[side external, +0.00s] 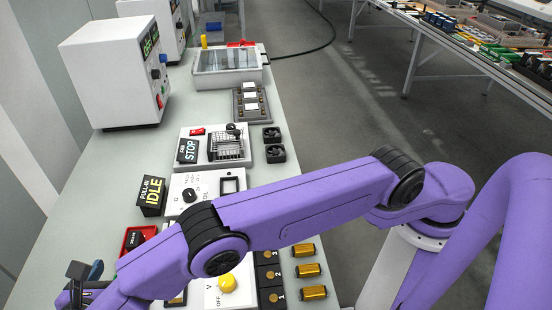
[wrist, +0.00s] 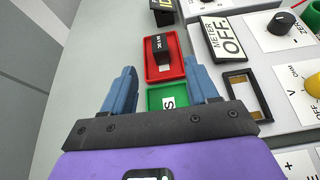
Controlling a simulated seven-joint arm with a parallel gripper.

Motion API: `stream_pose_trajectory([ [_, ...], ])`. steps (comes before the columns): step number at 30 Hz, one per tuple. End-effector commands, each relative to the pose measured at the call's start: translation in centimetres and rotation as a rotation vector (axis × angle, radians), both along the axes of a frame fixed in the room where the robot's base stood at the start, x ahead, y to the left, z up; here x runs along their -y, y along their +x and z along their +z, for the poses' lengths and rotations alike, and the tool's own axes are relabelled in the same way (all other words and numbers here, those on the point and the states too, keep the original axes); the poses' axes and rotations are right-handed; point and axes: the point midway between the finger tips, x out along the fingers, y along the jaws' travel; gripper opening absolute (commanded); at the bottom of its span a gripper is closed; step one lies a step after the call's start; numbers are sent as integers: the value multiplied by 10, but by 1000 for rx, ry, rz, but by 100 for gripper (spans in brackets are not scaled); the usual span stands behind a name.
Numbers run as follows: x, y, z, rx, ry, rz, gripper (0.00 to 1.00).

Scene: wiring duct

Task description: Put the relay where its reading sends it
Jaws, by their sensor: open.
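My gripper (wrist: 160,66) is open and empty, its two blue fingers apart. In the side external view my gripper (side external: 87,271) is at the lower left, partly cut off. In the wrist view a red tray (wrist: 151,72) lies just ahead of the fingertips. A black block with white lettering (wrist: 161,48) is in it; I cannot tell whether it is the relay. A green tray (wrist: 155,92) with a white label lies between the fingers. The red tray (side external: 127,246) also shows in the side external view. A meter sign (wrist: 224,39) reads OFF; a pull-in sign (side external: 151,196) reads IDLE.
Right of the trays is an empty-looking black-framed slot (wrist: 248,97) and a panel with a yellow knob (wrist: 313,84). Several gold-and-black parts (side external: 308,270) lie beside numbered black slots (side external: 268,275). A fan sign (side external: 188,151) reads STOP. Bare bench (side external: 85,200) lies at left.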

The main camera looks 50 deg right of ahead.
Motion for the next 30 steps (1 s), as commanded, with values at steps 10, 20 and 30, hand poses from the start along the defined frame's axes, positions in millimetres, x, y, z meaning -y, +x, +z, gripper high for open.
stream_pose_trajectory([
  [10,75,1,66,-84,342,-172,59],
  [20,186,-54,114,-148,676,-420,59],
  [30,314,-155,135,-190,993,-753,59],
])
